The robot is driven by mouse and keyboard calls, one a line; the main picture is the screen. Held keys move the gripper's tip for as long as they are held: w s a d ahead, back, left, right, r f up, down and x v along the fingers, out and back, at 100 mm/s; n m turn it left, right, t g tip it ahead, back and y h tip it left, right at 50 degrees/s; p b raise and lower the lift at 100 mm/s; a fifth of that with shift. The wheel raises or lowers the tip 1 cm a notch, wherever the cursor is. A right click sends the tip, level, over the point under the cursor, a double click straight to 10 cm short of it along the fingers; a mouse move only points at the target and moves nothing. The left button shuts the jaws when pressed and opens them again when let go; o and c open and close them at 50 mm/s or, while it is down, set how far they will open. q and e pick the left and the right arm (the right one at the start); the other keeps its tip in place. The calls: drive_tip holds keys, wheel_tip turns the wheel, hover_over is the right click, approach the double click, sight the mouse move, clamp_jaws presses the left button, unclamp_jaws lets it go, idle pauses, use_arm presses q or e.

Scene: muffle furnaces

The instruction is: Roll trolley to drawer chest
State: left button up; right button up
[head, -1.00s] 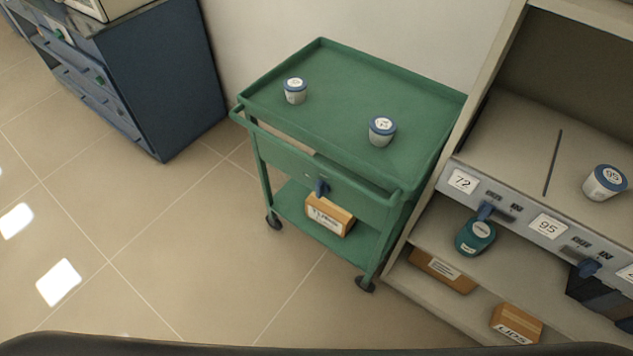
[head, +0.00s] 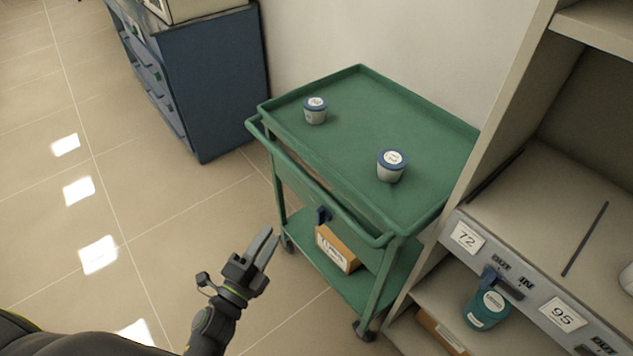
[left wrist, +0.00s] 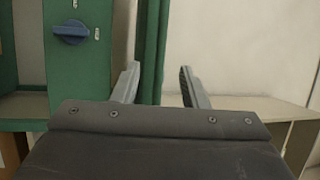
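The green trolley (head: 390,117) stands on the floor right of centre in the head view, its push handle (head: 318,192) facing me. Its green front panel also shows in the left wrist view (left wrist: 80,75), with a blue knob (left wrist: 72,32). The dark blue drawer chest (head: 215,85) stands at the upper left against the wall, with a floor gap between them. My left gripper (head: 270,240) is open and empty, in front of the trolley and apart from the handle in the head view. The wrist view shows its fingers spread (left wrist: 158,82). My right gripper is out of view.
Two blue-lidded tubs (head: 316,110) (head: 391,166) stand on the trolley's top tray, and a brown box (head: 337,248) sits on its lower shelf. A beige shelf unit (head: 500,255) stands close at the trolley's right. The tiled floor (head: 190,225) at left is clear.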

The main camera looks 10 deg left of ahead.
sight(306, 176)
use_arm(q)
drive_tip(key=p+x, duration=0.1)
drive_tip(key=x, duration=1.6)
drive_tip(key=shift+w+r, duration=0.15)
drive_tip(key=shift+w, duration=0.1)
drive_tip(key=shift+c, duration=0.4)
clamp_jaws()
